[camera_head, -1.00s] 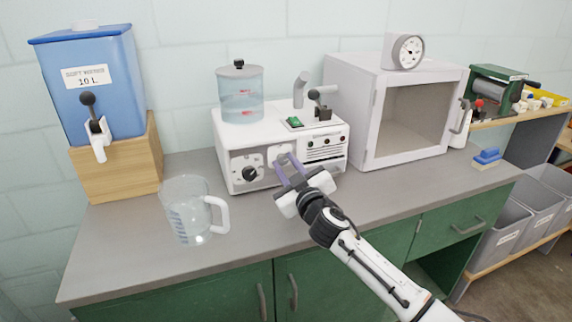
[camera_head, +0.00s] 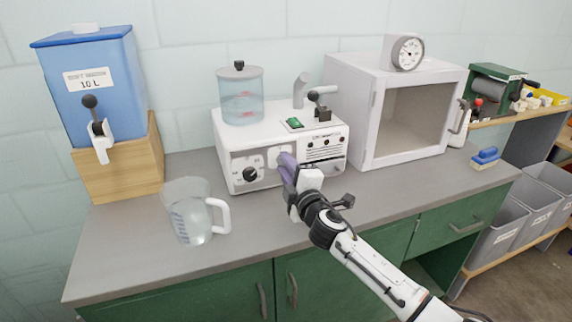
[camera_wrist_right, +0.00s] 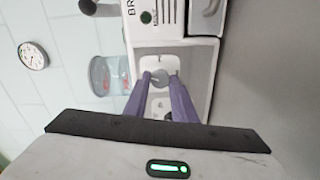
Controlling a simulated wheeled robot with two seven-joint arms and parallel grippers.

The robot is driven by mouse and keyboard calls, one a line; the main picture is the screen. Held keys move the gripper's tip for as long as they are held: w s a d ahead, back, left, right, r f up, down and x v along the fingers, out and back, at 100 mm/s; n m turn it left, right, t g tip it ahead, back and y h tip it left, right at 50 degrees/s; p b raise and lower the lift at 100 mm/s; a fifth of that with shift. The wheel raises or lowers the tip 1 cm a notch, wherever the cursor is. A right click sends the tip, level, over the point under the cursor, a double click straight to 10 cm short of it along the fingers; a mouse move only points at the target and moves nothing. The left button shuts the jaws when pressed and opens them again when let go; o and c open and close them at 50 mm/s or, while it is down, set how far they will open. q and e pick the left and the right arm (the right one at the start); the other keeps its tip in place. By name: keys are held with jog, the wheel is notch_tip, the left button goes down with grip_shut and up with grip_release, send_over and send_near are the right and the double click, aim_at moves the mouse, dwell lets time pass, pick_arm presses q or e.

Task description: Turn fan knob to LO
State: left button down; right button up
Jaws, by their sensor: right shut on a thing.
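The white machine (camera_head: 231,187) stands on the counter with its knobs on the front face. A black knob (camera_head: 250,175) on a pale plate is at the left of that face. My right gripper (camera_head: 284,163) is at the front face, just right of the black knob. In the right wrist view its purple fingers are shut on a grey knob (camera_wrist_right: 159,77) on a white plate. No knob label is readable. In the head view the gripper hides this knob. The black knob also shows in the wrist view, partly between the fingers. My left gripper is not in view.
A clear jug (camera_head: 190,213) stands at the counter's front left. A blue water tank (camera_head: 95,75) on a wooden block is behind it. A white open-fronted cabinet (camera_head: 365,125) stands right of the machine. The counter front right of the jug is clear.

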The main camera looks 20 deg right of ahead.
jog(key=shift+n+p, duration=0.4)
jog(key=shift+n, duration=1.8)
jog(key=o, duration=1.1)
jog(key=s, duration=1)
jog(key=shift+s+d, duration=0.15)
